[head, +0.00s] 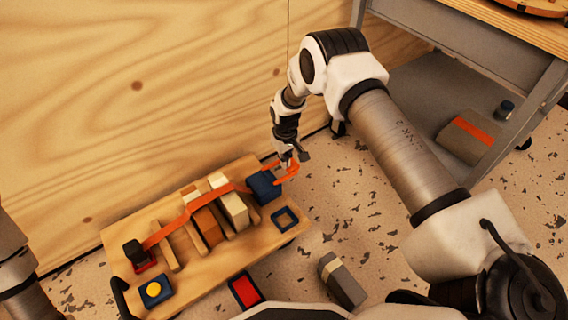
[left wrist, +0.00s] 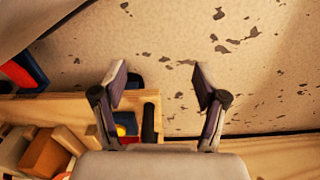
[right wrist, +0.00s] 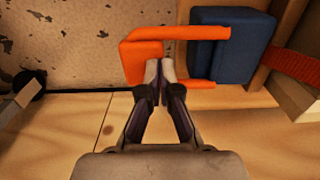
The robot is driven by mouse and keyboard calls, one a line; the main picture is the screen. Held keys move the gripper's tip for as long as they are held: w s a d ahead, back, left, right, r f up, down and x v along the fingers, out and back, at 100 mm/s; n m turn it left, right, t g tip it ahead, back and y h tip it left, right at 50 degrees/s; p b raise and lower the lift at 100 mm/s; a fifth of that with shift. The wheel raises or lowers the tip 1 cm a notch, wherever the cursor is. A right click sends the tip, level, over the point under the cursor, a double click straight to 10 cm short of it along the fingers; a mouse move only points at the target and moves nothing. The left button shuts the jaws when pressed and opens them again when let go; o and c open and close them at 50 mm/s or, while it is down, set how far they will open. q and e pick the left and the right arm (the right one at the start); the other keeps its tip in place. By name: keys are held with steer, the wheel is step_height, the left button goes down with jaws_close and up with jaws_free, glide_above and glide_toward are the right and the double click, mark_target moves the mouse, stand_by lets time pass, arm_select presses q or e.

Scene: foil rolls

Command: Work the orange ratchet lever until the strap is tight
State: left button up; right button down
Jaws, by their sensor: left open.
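The orange ratchet lever (head: 288,172) sticks out from the dark blue ratchet block (head: 264,187) at the right end of a wooden board (head: 215,255). The orange strap (head: 197,206) runs from the block over several wooden blocks to a dark post (head: 134,251) at the left end. My right gripper (head: 290,160) is at the lever. In the right wrist view its fingertips (right wrist: 160,72) are close together at the inner edge of the orange lever (right wrist: 143,60); whether they pinch it is unclear. My left gripper (left wrist: 163,82) is open and empty above the floor near the board's left end.
A blue block with a yellow button (head: 155,290) and a blue square frame (head: 285,218) sit on the board. A red-and-blue box (head: 245,290) and a grey block (head: 341,280) lie in front. A wooden wall (head: 140,100) stands behind; a grey shelf (head: 440,90) is at right.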

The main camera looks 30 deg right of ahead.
steer(key=shift+r+p, duration=1.95)
steer(key=shift+r, duration=0.05)
steer(key=shift+f, duration=0.1)
